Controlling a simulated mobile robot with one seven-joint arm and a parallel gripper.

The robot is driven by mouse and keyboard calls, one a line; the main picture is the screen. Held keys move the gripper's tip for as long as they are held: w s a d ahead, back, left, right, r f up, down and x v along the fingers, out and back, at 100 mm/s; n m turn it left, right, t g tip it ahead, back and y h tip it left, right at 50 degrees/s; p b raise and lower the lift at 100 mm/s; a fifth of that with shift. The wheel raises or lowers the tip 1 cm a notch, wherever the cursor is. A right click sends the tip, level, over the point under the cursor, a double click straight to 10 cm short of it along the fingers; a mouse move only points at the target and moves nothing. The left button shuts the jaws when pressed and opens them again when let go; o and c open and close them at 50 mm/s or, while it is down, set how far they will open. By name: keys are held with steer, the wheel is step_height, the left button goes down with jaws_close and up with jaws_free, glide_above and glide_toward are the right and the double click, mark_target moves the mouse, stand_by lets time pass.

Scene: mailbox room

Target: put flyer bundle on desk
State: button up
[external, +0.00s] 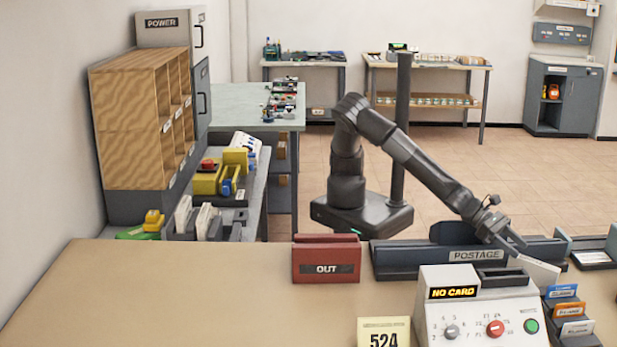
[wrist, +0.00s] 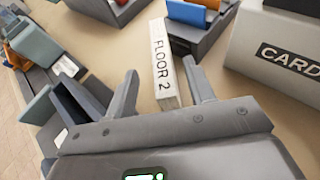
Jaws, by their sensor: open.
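A white flyer bundle marked FLOOR 2 (wrist: 166,72) stands between the two fingers of my gripper (wrist: 160,75) in the wrist view. In the external view the white bundle (external: 538,271) sits behind the postage machine, at its right end. My gripper (external: 514,242) is open, pointing down at the bundle from the far side, with one finger on each side of it. I cannot tell whether the fingers touch it. The tan desk (external: 170,300) fills the front of the external view. The bundle's lower part is hidden in the external view.
The postage machine (external: 482,310) stands close in front of the bundle. A card rack (external: 570,315) is to its right, and a dark blue tray (external: 405,258) runs behind. A red OUT holder (external: 326,260) is further left. The desk's left part is clear.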

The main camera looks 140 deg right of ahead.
mark_target(533, 261)
steer(key=x, duration=0.5)
steer(key=shift+a, duration=0.15)
jaws_close()
stand_by(0.4)
